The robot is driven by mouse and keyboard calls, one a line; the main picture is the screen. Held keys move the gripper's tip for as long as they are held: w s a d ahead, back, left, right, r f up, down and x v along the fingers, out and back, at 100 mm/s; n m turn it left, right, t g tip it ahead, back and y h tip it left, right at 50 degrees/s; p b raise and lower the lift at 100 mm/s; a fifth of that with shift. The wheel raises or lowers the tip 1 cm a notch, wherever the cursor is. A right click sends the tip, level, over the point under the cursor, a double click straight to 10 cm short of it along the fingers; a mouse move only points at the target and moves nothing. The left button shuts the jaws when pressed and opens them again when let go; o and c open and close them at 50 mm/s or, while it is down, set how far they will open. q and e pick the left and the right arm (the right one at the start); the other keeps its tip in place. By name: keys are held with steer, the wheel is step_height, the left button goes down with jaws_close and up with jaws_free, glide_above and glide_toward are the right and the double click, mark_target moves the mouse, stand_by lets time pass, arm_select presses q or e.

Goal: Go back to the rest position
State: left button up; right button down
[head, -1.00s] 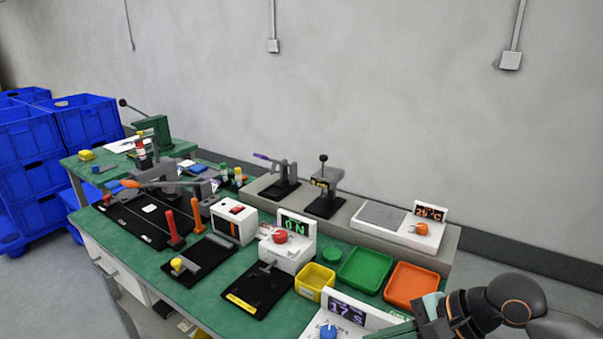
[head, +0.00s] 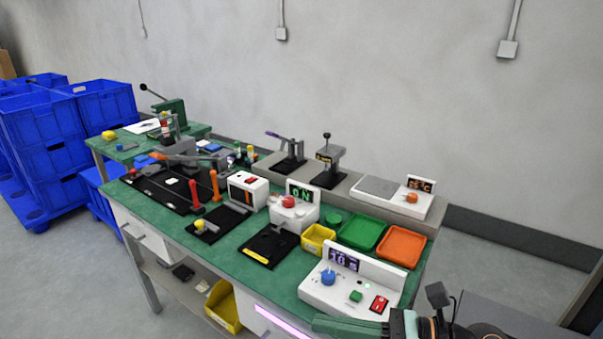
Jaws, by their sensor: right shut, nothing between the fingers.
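My right gripper (head: 352,326) is at the bottom edge of the head view, right of centre. It is shut and empty, in front of the green workbench (head: 205,262) and below the white timer box (head: 352,283). Its fingers point left, apart from the things on the bench. My left gripper is not in view.
The bench holds a yellow bin (head: 318,240), a green tray (head: 362,232), an orange tray (head: 401,247), a white box with a red knob (head: 291,214) and several fixtures. Blue crates (head: 42,140) stand at the left. A yellow bin (head: 223,306) sits on the lower shelf.

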steer(key=w+d+f+m+t+h+p, duration=0.1)
steer(key=d+f+m+t+h, duration=0.2)
steer(key=m, duration=0.7)
steer(key=w+d+f+m+t+h+p, duration=0.1)
steer(key=w+d+f+m+t+h, duration=0.1)
steer(key=m+t, duration=0.5)
steer(key=w+d+f+m+t+h+p, duration=0.1)
steer(key=d+f+m+t+h, duration=0.15)
steer(key=m, duration=0.95)
steer(key=s+d+f+m+g+h, duration=0.2)
steer(key=s+f+m+g+h, duration=0.1)
steer(key=s+f+m, duration=0.4)
steer(key=s+d+f+m+g+h+p, duration=0.1)
steer(key=s+f+m+g+h, duration=0.3)
steer(key=s+f+m, duration=0.4)
step_height(320, 180, down, 5)
steer(key=shift+d+r+m+g+p, duration=0.15)
steer(key=shift+d+m+g+p, duration=0.15)
steer(key=shift+d+m+g, duration=0.45)
